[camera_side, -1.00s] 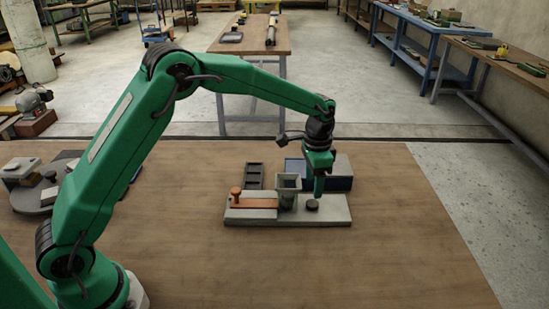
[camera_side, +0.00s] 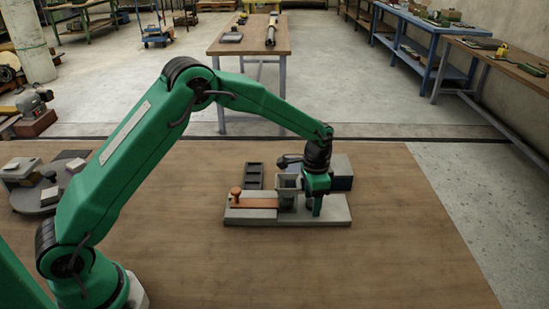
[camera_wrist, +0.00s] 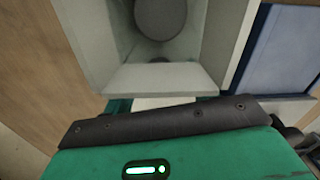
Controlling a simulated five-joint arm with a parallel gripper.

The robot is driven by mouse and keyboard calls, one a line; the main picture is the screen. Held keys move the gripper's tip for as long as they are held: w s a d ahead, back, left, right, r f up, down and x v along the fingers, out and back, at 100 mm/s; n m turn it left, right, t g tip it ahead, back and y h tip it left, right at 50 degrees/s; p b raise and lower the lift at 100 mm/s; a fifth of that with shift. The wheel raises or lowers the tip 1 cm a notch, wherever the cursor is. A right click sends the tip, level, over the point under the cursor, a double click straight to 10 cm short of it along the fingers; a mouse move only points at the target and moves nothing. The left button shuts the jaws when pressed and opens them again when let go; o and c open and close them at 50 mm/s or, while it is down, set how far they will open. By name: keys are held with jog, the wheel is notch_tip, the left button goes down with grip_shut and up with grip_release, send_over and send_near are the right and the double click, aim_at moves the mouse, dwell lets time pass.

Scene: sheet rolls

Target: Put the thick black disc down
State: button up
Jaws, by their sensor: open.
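My gripper (camera_side: 315,208) is low over the right part of the grey base block (camera_side: 340,214), just right of the grey hopper (camera_side: 288,182). Its jaws are open. The thick black disc, which showed on the block earlier in the side view, is now hidden behind or between my fingers; I cannot tell whether they touch it. In the wrist view the pale hopper (camera_wrist: 155,80) fills the upper middle, with a dark round face (camera_wrist: 160,15) inside it. I cannot tell if that is another disc. My fingertips are mostly hidden there.
An orange slide with a knob (camera_side: 236,195) lies on the block's left part. A dark tray (camera_side: 254,176) and a blue-grey box (camera_side: 342,172) stand behind. A round grey plate (camera_side: 40,195) with small blocks is at far left. The table's right side is clear.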

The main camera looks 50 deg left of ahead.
jog(key=shift+c, duration=0.2)
dwell(0.3)
jog(key=c, duration=1.1)
jog(key=shift+r, duration=0.1)
jog(key=shift+r, duration=0.45)
notch_tip(320, 180, up, 3)
jog(key=shift+r, duration=0.15)
jog(key=s+d+r, duration=0.2)
jog(key=d, duration=0.1)
jog(key=s+d+r, duration=0.2)
jog(key=s+d, duration=0.1)
jog(key=s+d+r, duration=0.2)
jog(key=d, duration=0.1)
jog(key=shift+s+r, duration=0.3)
jog(key=shift+a, duration=0.1)
jog(key=s+a+r+n, duration=0.2)
jog(key=a, duration=0.4)
jog(key=s+a+r+n, duration=0.2)
jog(key=a, duration=0.4)
jog(key=s+a+r+n, duration=0.2)
jog(key=a, duration=0.4)
jog(key=shift+s+n, duration=0.1)
jog(key=shift+n, duration=0.3)
